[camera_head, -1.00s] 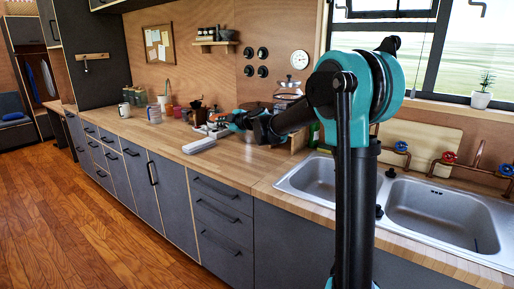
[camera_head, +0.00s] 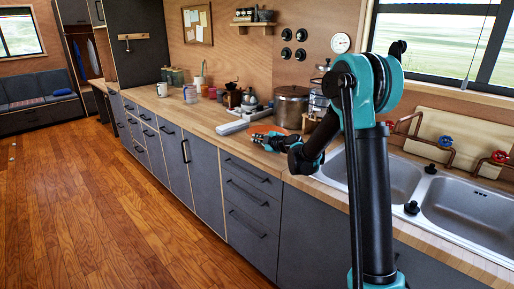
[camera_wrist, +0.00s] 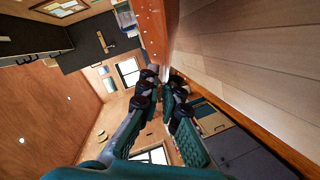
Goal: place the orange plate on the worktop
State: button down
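The orange plate (camera_head: 266,129) shows as an orange patch on the wooden worktop (camera_head: 206,116), just behind my gripper and partly hidden by it. My gripper (camera_head: 258,138) is low over the worktop near its front edge, close to the plate; I cannot tell whether they touch. In the wrist view the two fingers (camera_wrist: 164,78) have a narrow gap between their tips, with nothing clearly held. An orange strip (camera_wrist: 152,24) past the tips looks like the plate seen nearly edge-on.
A large metal pot (camera_head: 291,106) stands behind the plate. A long pale grey object (camera_head: 233,127) lies left of it. Mugs and jars stand farther left along the wall. The double sink (camera_head: 470,205) is at the right. The front strip of worktop is clear.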

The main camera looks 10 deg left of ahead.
aim_at(257, 152)
jog(key=shift+f, duration=1.95)
jog(key=c, duration=2)
grip_release()
jog(key=v, duration=1.1)
jog(key=shift+s+d+r, duration=0.1)
jog(key=shift+s+d, duration=0.1)
jog(key=shift+s, duration=0.1)
jog(key=shift+s+d, duration=0.2)
jog(key=shift+s, duration=0.3)
jog(key=s+d+f+m+g+h, duration=0.2)
jog(key=s+d+m, duration=0.5)
jog(key=s, duration=0.4)
jog(key=s+d+f+m+g+h, duration=0.2)
jog(key=s+d+f+m+h, duration=0.3)
jog(key=s, duration=0.7)
jog(key=s+d+f+m+g+h, duration=0.3)
jog(key=s+d+f+m, duration=0.2)
jog(key=s+d+m, duration=0.4)
jog(key=shift+s+d+f+h, duration=0.35)
jog(key=shift+s+d, duration=0.6)
jog(key=shift+s, duration=0.25)
